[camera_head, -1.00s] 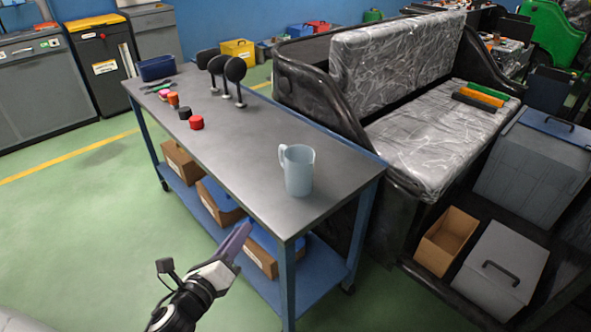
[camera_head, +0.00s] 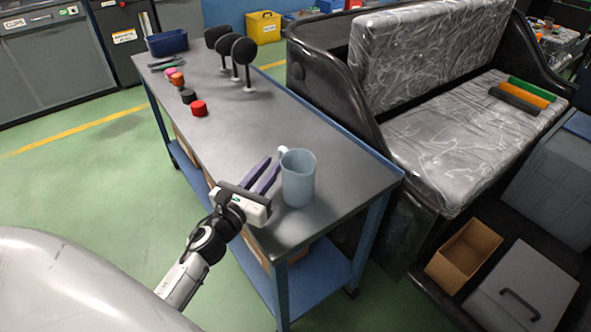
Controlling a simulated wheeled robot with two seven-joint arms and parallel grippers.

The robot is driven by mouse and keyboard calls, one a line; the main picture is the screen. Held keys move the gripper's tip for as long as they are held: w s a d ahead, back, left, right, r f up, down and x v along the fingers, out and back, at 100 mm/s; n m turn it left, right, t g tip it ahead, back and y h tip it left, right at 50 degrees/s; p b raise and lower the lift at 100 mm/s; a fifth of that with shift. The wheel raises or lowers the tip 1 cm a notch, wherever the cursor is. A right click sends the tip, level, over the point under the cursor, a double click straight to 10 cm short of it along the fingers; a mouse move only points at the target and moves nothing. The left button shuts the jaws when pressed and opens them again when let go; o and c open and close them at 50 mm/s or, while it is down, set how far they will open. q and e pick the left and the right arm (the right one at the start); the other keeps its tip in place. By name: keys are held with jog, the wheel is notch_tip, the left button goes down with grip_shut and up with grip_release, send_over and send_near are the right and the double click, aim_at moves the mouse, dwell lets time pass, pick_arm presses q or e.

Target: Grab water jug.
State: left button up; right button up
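The water jug (camera_head: 299,180) is a pale blue-grey pitcher standing upright near the front end of the grey table top (camera_head: 240,140). Its handle (camera_head: 283,152) is on its upper left side. My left gripper (camera_head: 270,170) is over the table just left of the jug, with its two purple fingers apart and pointing up and right toward the handle. The fingers appear empty; whether a fingertip touches the jug cannot be told. My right gripper is not in view.
Red (camera_head: 199,108) and black (camera_head: 188,96) small round pieces, black round-headed stands (camera_head: 243,52) and a blue bin (camera_head: 167,43) stand farther back on the table. A plastic-wrapped seat (camera_head: 450,140) is to the right. The table around the jug is clear.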

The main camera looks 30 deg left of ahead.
aim_at(281, 154)
pick_arm(q)
jog(key=w, duration=0.6)
jog(key=shift+a+f+p, duration=0.15)
jog(key=shift+a+p, duration=0.05)
jog(key=shift+p, duration=0.2)
grip_shut()
